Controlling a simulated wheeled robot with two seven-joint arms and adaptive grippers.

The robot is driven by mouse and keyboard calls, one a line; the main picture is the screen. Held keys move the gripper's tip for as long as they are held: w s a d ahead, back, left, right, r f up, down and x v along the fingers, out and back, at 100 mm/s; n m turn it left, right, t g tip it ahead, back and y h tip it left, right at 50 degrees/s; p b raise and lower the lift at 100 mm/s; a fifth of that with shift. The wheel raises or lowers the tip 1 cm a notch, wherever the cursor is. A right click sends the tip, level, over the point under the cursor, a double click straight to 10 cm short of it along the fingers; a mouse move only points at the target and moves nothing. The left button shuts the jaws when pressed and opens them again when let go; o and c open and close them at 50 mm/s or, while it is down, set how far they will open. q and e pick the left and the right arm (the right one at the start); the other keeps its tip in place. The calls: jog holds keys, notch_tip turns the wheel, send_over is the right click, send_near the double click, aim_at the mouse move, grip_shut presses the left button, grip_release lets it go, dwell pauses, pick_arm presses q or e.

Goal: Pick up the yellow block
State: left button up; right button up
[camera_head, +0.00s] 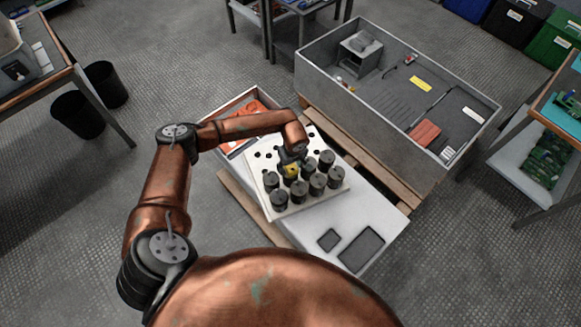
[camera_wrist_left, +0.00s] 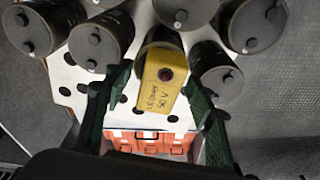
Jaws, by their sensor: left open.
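The yellow block (camera_wrist_left: 160,88) has handwriting ending in "50 V" and a dark red round spot, and shows large in the left wrist view. In the head view, a bit of the yellow block (camera_head: 291,171) shows under my gripper, among black capacitors (camera_head: 279,199). A capacitor is partly hidden behind the block, and I cannot tell whether the block rests on it. My left gripper (camera_head: 291,158) is open, pointing down, with a finger on each side of the block in the wrist view (camera_wrist_left: 157,80). I see no clear contact. My right gripper is out of view.
Capacitors stand close around the block on a white board (camera_head: 331,196) with black holes. An orange-filled tray (camera_head: 234,106) lies beyond the board. A large grey open cabinet (camera_head: 372,135) stands to the right on a wooden pallet. The white panel's (camera_head: 371,206) right part is mostly clear.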

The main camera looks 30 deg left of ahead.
pick_arm(q)
jog(key=shift+c, duration=0.7)
jog(key=c, duration=1.2)
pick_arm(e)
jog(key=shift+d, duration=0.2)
pick_arm(q)
jog(key=shift+r, duration=0.1)
jog(key=shift+w+r, duration=0.1)
jog(key=shift+r, duration=0.4)
notch_tip(320, 180, up, 3)
jog(key=shift+f+p, duration=0.2)
jog(key=shift+p, duration=0.4)
jog(key=s+d+r+p, duration=0.3)
jog(key=s+r, duration=0.6)
jog(key=s, duration=0.4)
jog(key=shift+s+d+p, duration=0.15)
jog(key=shift+d+p, duration=0.15)
jog(key=shift+d, duration=0.55)
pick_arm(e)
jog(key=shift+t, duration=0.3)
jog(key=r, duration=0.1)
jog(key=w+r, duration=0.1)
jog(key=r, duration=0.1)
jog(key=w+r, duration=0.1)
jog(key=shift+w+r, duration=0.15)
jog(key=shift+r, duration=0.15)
